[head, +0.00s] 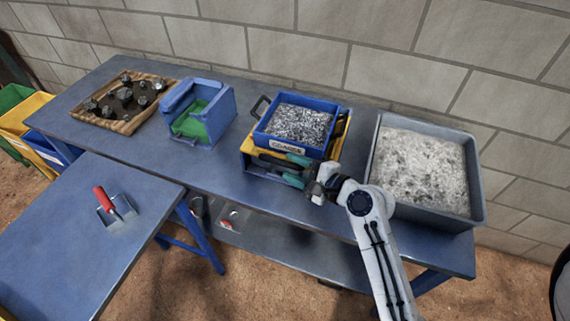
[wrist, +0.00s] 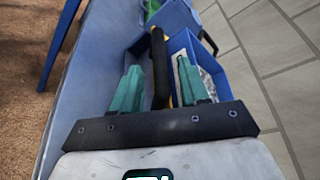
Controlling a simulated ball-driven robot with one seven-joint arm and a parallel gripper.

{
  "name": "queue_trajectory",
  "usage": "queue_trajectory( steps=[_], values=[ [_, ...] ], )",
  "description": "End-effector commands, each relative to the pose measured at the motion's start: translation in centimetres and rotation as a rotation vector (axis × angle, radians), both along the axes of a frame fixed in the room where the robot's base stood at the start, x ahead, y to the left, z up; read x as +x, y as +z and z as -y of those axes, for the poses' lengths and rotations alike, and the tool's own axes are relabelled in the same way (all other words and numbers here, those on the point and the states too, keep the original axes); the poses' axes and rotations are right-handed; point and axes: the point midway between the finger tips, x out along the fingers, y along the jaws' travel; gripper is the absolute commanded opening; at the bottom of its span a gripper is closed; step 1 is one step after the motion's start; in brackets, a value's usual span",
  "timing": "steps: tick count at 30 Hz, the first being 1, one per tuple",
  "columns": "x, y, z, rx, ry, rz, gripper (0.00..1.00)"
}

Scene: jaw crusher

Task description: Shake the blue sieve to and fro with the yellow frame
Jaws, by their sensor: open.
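The blue sieve (head: 322,151), filled with grey stone pieces and bearing a front label, sits on the yellow frame (head: 255,147) on the long blue bench. One black handle (head: 262,103) stands out at the back left. In the wrist view, another black handle (wrist: 159,70) lies between the two teal fingers of my open gripper (wrist: 160,66). The sieve's blue wall (wrist: 179,43) is right of that handle there. In the head view, my gripper (head: 286,168) is at the front of the frame. I cannot tell whether a finger touches the handle.
A grey tray (head: 478,190) of pale crushed material stands right of the sieve. Left of it are a blue box (head: 222,92) with a green inside and a wooden tray (head: 107,122) of dark rocks. A brick wall runs behind. A lower table (head: 60,240) holds a red-handled scoop (head: 103,197).

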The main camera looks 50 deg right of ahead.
Motion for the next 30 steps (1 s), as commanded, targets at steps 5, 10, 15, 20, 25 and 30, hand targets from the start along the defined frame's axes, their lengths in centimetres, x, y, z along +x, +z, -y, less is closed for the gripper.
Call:
queue_trajectory(
  steps=[5,10,15,20,25,30],
  values=[
    [-3.5,0.5,0.0,-0.001,0.000,-0.001,0.44],
    [-5.8,1.1,0.1,-0.001,-0.001,-0.001,0.44],
    [-6.7,1.4,0.1,-0.002,0.001,-0.001,0.44],
    [-6.8,1.5,0.1,-0.002,0.001,-0.001,0.44],
    [-6.7,1.5,0.1,-0.002,0.001,-0.001,0.44],
    [-6.7,1.4,0.1,-0.002,0.000,0.000,0.43]
  ],
)
